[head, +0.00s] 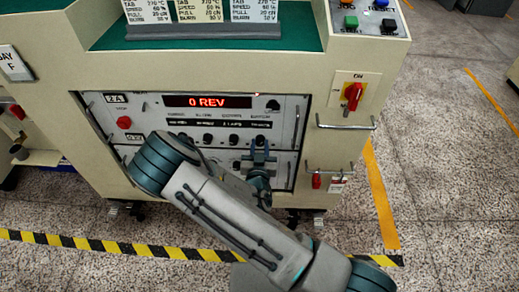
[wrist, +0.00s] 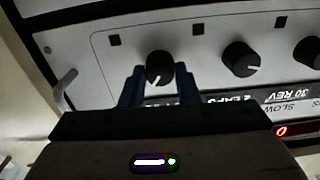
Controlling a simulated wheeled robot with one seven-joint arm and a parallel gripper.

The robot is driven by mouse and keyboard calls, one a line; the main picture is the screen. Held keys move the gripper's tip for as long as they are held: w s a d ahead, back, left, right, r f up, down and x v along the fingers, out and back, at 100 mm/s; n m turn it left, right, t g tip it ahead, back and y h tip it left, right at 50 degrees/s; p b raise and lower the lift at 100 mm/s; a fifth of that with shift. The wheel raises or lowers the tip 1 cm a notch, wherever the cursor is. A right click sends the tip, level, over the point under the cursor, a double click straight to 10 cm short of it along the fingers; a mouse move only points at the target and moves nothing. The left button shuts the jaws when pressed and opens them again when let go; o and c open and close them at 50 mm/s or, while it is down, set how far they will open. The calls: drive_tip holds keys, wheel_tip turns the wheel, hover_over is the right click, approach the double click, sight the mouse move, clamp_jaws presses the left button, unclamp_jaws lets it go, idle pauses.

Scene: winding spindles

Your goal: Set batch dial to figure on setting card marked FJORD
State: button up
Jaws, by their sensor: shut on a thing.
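My gripper (wrist: 159,82) has its two blue fingers closed on either side of a black dial (wrist: 159,66) with a white pointer line, in the wrist view. The pointer points down and slightly left in that picture. In the head view my gripper (head: 259,158) is at the right end of the knob row and hides most of that dial. The red display (head: 206,102) above reads 0 REV. Three setting cards (head: 200,11) stand in a grey holder; their top names are cut off, so I cannot tell which is FJORD. Whether the held knob is the batch dial is unclear.
Other black knobs (wrist: 240,60) sit beside the held one. A red emergency-style button (head: 123,122) is on the panel's left, a red rotary switch (head: 353,92) on the right. Metal handles (head: 345,125) stick out nearby. Hazard tape (head: 120,247) crosses the floor.

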drive_tip(key=m+b, duration=0.4)
drive_tip(key=shift+d+f+m, duration=0.1)
drive_tip(key=shift+f+m, duration=0.1)
drive_tip(key=shift+m, duration=0.1)
drive_tip(key=m+b, duration=0.3)
drive_tip(key=shift+r+b, duration=0.15)
drive_tip(key=shift+b, duration=0.15)
drive_tip(key=o, duration=1)
drive_tip(key=shift+c, duration=0.2)
